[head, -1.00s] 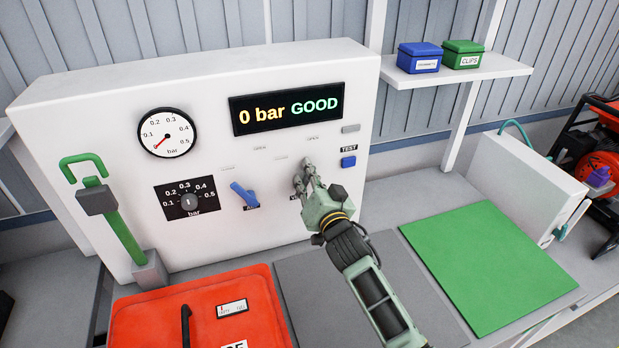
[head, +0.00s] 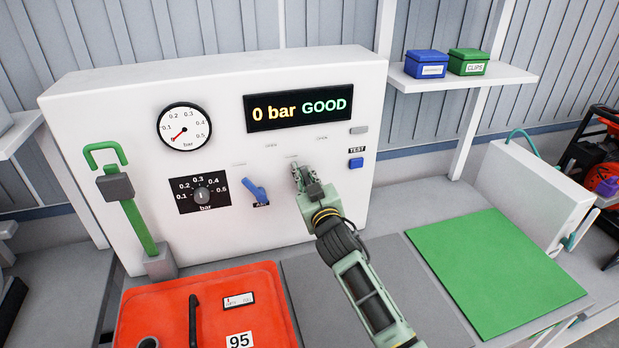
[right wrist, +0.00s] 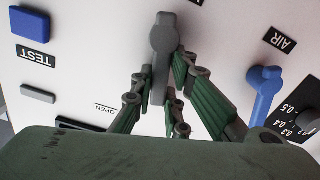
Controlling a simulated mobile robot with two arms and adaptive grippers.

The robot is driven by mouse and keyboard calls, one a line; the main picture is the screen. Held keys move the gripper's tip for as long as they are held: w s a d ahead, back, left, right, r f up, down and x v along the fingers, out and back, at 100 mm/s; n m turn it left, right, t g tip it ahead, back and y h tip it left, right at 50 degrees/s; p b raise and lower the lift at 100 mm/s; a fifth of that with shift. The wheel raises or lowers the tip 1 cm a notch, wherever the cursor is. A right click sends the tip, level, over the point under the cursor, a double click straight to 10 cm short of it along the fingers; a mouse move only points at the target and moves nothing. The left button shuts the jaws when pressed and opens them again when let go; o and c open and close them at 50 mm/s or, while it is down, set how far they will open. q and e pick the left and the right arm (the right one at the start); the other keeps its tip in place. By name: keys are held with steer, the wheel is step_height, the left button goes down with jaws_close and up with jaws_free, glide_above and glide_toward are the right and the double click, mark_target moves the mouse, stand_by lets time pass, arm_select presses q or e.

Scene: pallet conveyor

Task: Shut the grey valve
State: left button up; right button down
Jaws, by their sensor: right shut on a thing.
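The grey valve (right wrist: 163,45) is a lever on the white panel, seen in the right wrist view with its lever running down between my fingers. In the head view my right gripper (head: 306,175) covers most of it, against the panel right of the blue valve. My right gripper (right wrist: 165,85) is shut on the grey lever, with green-padded fingers on both sides of it. The blue AIR valve (head: 255,190) stands tilted beside it; it also shows in the right wrist view (right wrist: 264,90). My left gripper is not in view.
The display (head: 299,107) reads 0 bar GOOD. A gauge (head: 184,127), a pressure dial (head: 203,194) and a blue TEST button (head: 356,163) are on the panel. A red case (head: 265,290) and a green mat (head: 495,265) lie below. A green-handled lever (head: 138,225) stands left.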

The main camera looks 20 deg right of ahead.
steer(key=shift+a+f+n, duration=0.15)
steer(key=shift+f+n, duration=0.2)
steer(key=shift+n, duration=0.35)
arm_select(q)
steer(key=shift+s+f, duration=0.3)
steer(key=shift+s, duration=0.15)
arm_select(e)
steer(key=shift+a+f+n, duration=0.1)
steer(key=shift+a+n, duration=0.15)
steer(key=shift+n, duration=0.65)
steer(key=c, duration=1.7)
jaws_free()
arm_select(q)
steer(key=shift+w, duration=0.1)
arm_select(e)
steer(key=shift+s, duration=0.1)
steer(key=s, duration=1.2)
steer(key=shift+d, duration=0.25)
